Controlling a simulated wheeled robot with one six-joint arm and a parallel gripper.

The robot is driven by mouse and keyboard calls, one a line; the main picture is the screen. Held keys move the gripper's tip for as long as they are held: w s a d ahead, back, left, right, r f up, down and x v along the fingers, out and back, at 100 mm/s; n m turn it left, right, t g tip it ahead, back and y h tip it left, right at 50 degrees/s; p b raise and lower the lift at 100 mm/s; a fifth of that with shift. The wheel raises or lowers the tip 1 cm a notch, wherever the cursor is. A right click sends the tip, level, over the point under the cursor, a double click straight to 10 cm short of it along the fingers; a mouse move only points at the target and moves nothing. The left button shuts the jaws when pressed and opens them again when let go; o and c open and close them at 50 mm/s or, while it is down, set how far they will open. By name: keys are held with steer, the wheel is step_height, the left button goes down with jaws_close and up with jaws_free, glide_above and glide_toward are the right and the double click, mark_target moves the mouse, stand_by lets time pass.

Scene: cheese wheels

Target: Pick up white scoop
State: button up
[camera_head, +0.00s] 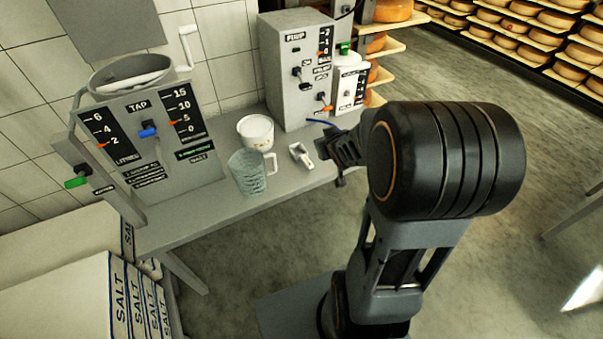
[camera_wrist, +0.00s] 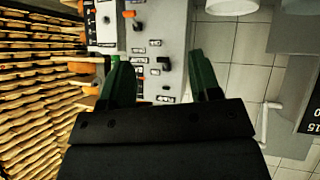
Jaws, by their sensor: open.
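The white scoop (camera_head: 301,156) lies on the grey bench near its front edge in the head view, right of a clear measuring jug (camera_head: 249,173) and a white tub (camera_head: 256,132). My gripper (camera_head: 343,149) is just right of the scoop, apart from it as far as I can tell. In the wrist view my gripper (camera_wrist: 162,78) has its two dark green fingers spread wide with nothing between them. The scoop cannot be made out in the wrist view.
The tap machine (camera_head: 150,135) stands at the bench's left and the pump machine (camera_head: 297,70) at its back right. Salt boxes (camera_head: 130,290) are stacked at lower left. Cheese shelves (camera_head: 530,40) line the back right. Open floor lies right of my arm.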

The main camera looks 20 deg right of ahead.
step_height(320, 180, down, 16)
steer(key=w+d+n+t+y+b, duration=0.1)
steer(key=w+t+y+b, duration=0.15)
steer(key=b, duration=0.45)
steer(key=y, duration=0.1)
glide_toward(306, 160)
steer(key=x, duration=0.4)
steer(key=shift+s+d+f+b, duration=0.1)
steer(key=shift+d+f+b, duration=0.05)
steer(key=shift+d+b, duration=0.2)
steer(key=shift+a+b+x, duration=0.1)
steer(key=shift+b+x, duration=0.05)
steer(key=shift+x, duration=1.4)
steer(key=shift+a+b+x, duration=0.15)
steer(key=shift+x, duration=1.4)
steer(key=shift+c, duration=0.4)
steer(key=c, duration=0.9)
